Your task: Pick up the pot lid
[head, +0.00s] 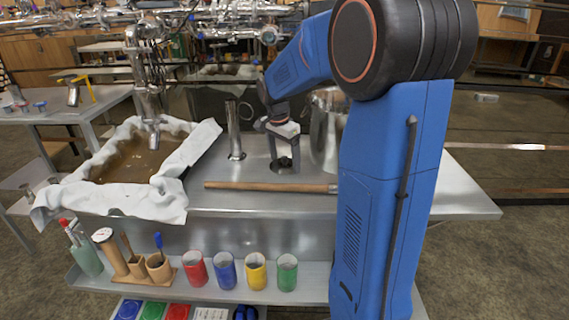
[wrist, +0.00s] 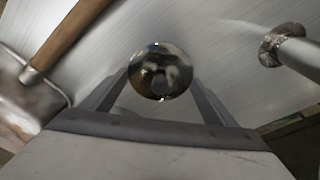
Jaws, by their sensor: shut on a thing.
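My gripper (head: 285,165) points down at the steel bench top in the head view, just left of the tall steel pot (head: 326,135). Its two fingers are shut on a small, shiny, round metal piece, which I take to be the pot lid (wrist: 160,71). In the wrist view this piece sits between the fingers of my gripper (wrist: 160,88). In the head view the fingers largely hide it, and it is low at the bench top. I cannot tell whether it touches the bench.
A long wooden handle (head: 265,186) lies in front of my gripper. An upright metal tube (head: 234,130) stands to the left. A cloth-lined tray of brown liquid (head: 138,158) is further left. Several coloured cups (head: 227,271) stand on the lower shelf.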

